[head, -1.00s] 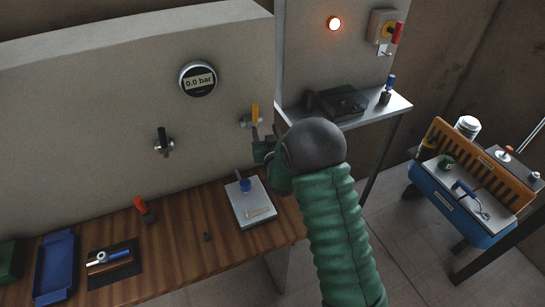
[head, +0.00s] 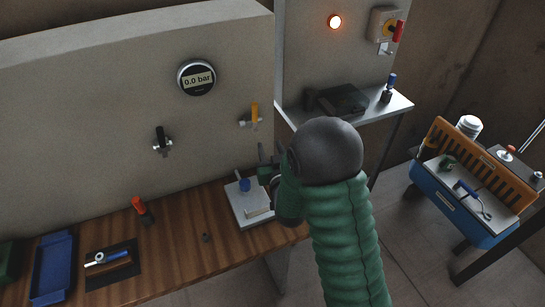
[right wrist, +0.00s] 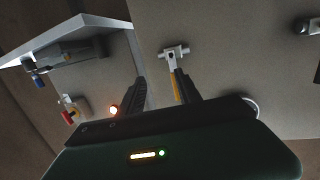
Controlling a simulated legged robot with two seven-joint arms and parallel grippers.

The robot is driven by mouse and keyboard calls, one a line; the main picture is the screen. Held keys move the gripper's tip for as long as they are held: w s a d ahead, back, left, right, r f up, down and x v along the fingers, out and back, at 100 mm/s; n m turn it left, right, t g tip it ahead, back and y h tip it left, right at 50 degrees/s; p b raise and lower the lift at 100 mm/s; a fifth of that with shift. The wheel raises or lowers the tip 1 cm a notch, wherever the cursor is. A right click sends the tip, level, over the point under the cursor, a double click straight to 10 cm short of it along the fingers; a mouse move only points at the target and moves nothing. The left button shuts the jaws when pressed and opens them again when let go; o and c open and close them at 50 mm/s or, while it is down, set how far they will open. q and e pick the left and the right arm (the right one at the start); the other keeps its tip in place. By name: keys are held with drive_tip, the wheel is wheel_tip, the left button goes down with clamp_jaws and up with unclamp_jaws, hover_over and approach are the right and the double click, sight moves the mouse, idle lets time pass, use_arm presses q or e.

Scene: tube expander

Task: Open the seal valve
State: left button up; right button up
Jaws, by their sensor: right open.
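I cannot tell from labels which is the seal valve. My right gripper (head: 269,158) is open and empty, below and a little right of the yellow-lever valve and apart from it. In the right wrist view, the pale valve body (right wrist: 173,54) lies beyond the open fingers (right wrist: 161,78), with the yellow lever partly hidden behind one finger. My left gripper is not in view.
A round gauge (head: 197,78) reads 0.0 bar. A red lamp (head: 334,22) glows above a metal shelf (head: 400,103). The wooden bench (head: 180,235) holds a white plate (head: 240,205), a red-handled tool (head: 140,206) and a blue tray (head: 53,268). A blue toolbox (head: 450,215) stands right.

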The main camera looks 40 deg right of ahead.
drive_tip(key=v, duration=0.3)
drive_tip(key=shift+s+d+f, duration=0.1)
drive_tip(key=shift+s+f, duration=0.05)
drive_tip(key=shift+f, duration=0.1)
drive_tip(key=shift+d+b, duration=0.1)
drive_tip(key=shift+b, duration=0.3)
drive_tip(key=shift+d+f, duration=0.1)
